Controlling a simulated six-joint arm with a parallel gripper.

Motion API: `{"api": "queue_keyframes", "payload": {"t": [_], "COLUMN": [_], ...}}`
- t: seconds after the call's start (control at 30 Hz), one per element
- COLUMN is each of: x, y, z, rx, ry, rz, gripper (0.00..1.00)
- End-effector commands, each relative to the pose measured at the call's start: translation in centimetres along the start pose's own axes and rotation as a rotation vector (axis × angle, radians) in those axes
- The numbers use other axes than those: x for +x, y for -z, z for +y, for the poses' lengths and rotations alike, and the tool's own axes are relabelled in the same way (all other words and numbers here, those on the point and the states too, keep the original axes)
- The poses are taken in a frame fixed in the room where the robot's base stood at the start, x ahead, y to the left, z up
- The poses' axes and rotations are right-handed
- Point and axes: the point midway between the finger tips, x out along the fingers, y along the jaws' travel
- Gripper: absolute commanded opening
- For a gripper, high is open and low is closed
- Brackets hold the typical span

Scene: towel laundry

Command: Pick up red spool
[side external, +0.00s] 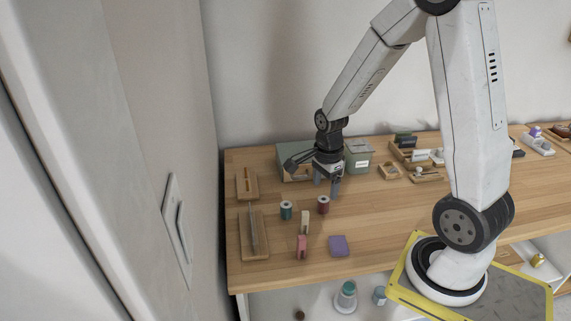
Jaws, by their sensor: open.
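The red spool (323,205) is a small dark red spool with a pale top, standing upright on the wooden table (380,235). My gripper (327,187) points down with its jaws open and looks empty. Its fingertips appear just above and behind the spool in the side external view. The exact gap between the fingers and the spool cannot be told from this one view.
A teal spool (286,210) stands left of the red one. A pink block (302,247), a beige block (305,222) and a purple block (338,245) are in front. Wooden trays (262,248) lie left. A green box (358,158) stands behind.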

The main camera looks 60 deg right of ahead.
Motion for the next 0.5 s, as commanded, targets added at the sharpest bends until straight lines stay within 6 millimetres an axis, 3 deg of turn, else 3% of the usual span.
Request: {"api": "queue_keyframes", "payload": {"t": [0.23,0.5], "x": [0.8,3.4], "y": [-0.1,-0.2], "z": [0.0,0.1], "rx": [0.000,-0.001], "ry": [-0.001,-0.003], "rz": [0.000,0.000], "gripper": [0.82,0.82]}}
